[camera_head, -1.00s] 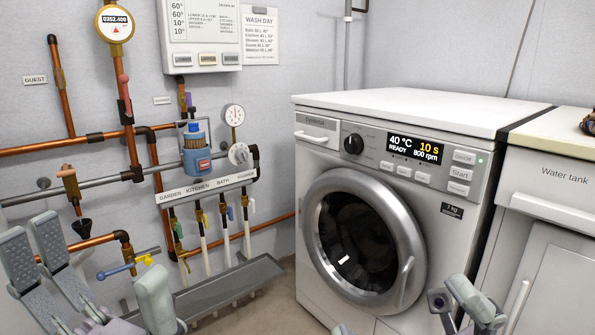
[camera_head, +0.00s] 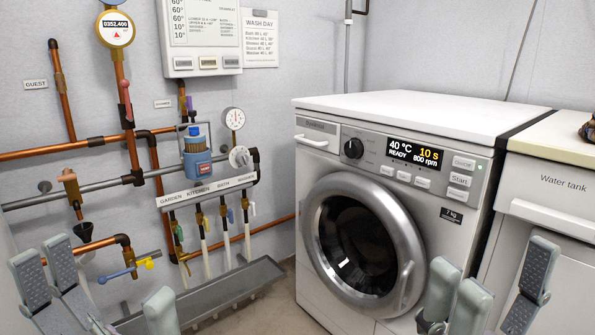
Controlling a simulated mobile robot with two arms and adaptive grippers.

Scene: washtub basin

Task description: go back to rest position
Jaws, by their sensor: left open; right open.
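My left gripper (camera_head: 105,284) is at the lower left, with grey padded fingers on its left and a pale finger on its right spread wide apart. It is open and empty, in front of the pipes. My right gripper (camera_head: 497,274) is at the lower right, in front of the washing machine's lower right part and the water tank cabinet. Its fingers are spread apart with nothing between them. The lower parts of both grippers are cut off by the bottom edge.
A white washing machine (camera_head: 330,229) stands at centre right, its round door shut and its display showing READY. The water tank cabinet (camera_head: 555,215) is to its right. Copper pipes (camera_head: 60,149), valves and a grey trough (camera_head: 240,283) line the left wall.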

